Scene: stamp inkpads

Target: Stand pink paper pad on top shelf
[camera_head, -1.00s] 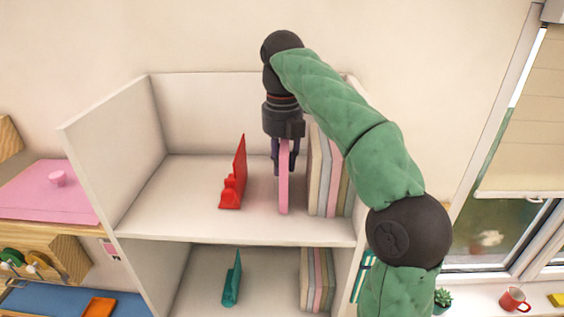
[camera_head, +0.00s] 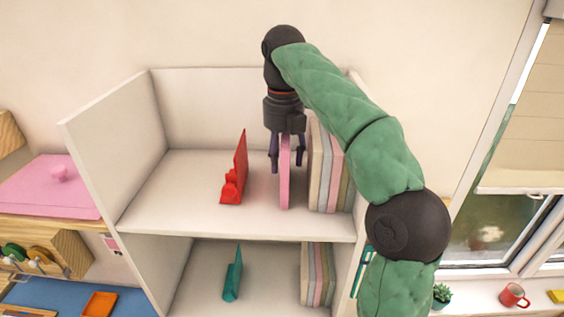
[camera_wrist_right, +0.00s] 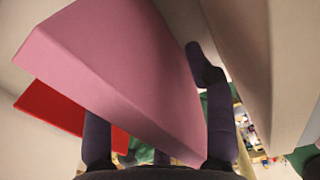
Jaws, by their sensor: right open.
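The pink paper pad (camera_head: 284,185) stands upright on the top shelf (camera_head: 190,215), between a red bookend (camera_head: 237,172) and a row of pads. My right gripper (camera_head: 287,162) reaches down over it from above, open, with one finger on each side of the pad. In the right wrist view the pink pad (camera_wrist_right: 120,70) fills the space between the spread fingers (camera_wrist_right: 155,110), with a gap at the right finger. Whether the left finger touches the pad I cannot tell. My left gripper is not in view.
Several pads (camera_head: 327,170) stand just right of the pink pad. The lower shelf holds a teal bookend (camera_head: 233,275) and more pads (camera_head: 317,275). The left part of the top shelf is clear. A pink box (camera_head: 45,195) sits at the left.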

